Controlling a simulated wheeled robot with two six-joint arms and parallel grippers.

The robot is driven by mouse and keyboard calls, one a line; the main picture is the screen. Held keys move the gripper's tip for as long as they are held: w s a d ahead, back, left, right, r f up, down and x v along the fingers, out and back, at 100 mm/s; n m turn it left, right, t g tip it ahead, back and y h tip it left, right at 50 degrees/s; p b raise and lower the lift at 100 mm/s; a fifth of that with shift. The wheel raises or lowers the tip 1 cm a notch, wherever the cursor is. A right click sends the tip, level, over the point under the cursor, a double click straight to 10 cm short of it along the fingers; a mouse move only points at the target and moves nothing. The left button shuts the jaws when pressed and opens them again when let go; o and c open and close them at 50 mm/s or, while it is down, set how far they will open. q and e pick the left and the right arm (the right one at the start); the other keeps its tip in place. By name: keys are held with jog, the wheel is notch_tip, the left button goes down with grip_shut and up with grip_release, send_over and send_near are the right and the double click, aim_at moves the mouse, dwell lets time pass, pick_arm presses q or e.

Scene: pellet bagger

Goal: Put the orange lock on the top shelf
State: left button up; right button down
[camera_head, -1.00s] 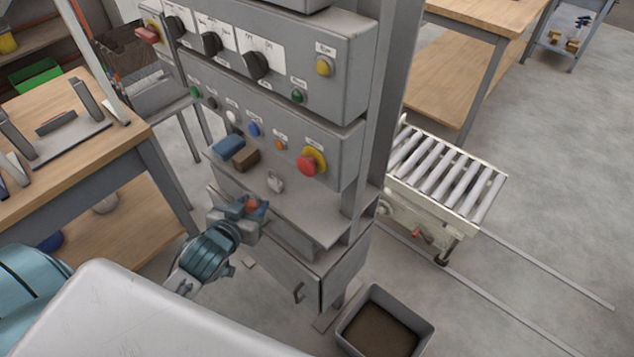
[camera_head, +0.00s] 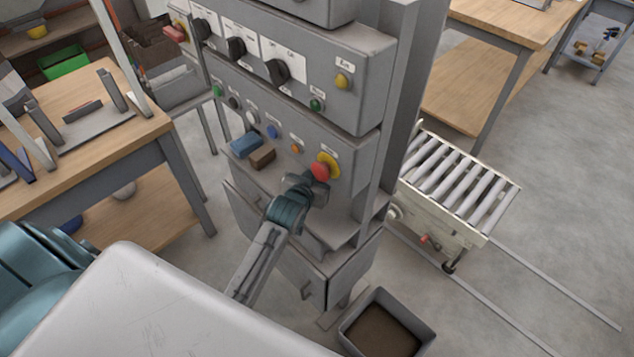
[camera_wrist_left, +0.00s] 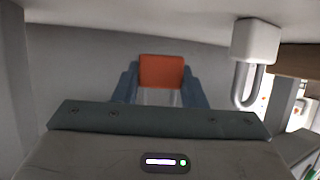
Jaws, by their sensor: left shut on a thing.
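The orange lock (camera_wrist_left: 161,71) shows in the left wrist view between the two blue fingers of my left gripper (camera_wrist_left: 161,88), which is shut on it. In the head view my left gripper (camera_head: 308,184) is over the front ledge of the machine, just below the red stop button; the orange lock is hidden there. A pale padlock with a grey shackle (camera_wrist_left: 256,42) is to the right of the held lock in the wrist view, apart from it. My right gripper is not in view. I cannot tell which surface is the top shelf.
The grey control cabinet (camera_head: 350,75) has knobs and buttons, with a red stop button (camera_head: 321,171) close to my gripper. A blue block (camera_head: 245,145) and a brown block (camera_head: 262,157) lie on the ledge. A bin (camera_head: 382,325) and roller conveyor (camera_head: 455,185) stand right.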

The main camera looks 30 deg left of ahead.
pick_arm(q)
jog(key=shift+s+f, duration=0.1)
jog(key=shift+f, duration=1.4)
jog(key=shift+f, duration=0.15)
jog(key=o, duration=1)
jog(key=shift+r, duration=0.2)
jog(key=b+v, duration=0.1)
jog(key=v, duration=1.1)
jog(key=shift+f, duration=0.1)
